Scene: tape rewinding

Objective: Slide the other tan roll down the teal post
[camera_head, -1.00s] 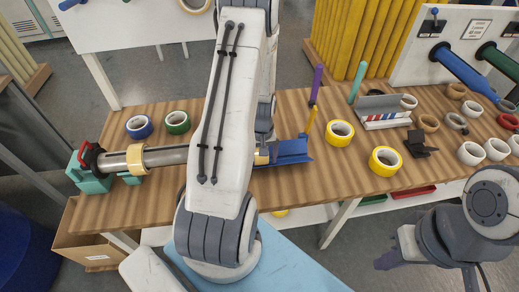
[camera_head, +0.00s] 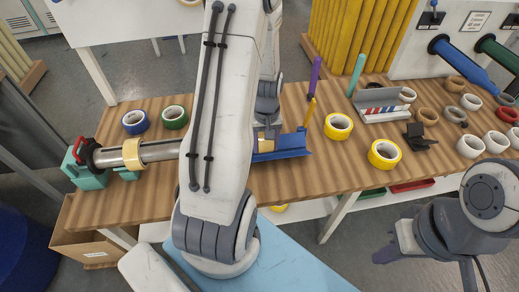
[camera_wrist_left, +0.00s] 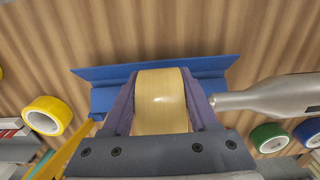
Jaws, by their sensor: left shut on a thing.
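The left wrist view shows my left gripper (camera_wrist_left: 160,88) shut on a tan roll (camera_wrist_left: 163,108), its purple fingers on both sides. The roll is over the blue trough (camera_wrist_left: 105,90); I cannot tell whether it touches it. In the head view my left arm mostly hides the gripper, and only a bit of the held roll (camera_head: 263,146) shows. The teal post (camera_head: 357,75) stands tilted at the back of the table, with no roll visible on it. Another tan roll (camera_head: 133,154) is around the metal shaft at left. My right gripper (camera_head: 385,256) is off the table's front edge; its opening is unclear.
A purple post (camera_head: 315,74) stands left of the teal one. Yellow rolls (camera_head: 338,126) lie in front of the posts. Blue (camera_head: 134,122) and green (camera_head: 174,117) rolls lie behind the shaft. Brown and white rolls crowd the right. The shaft's tapered tip (camera_wrist_left: 240,99) is close beside the held roll.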

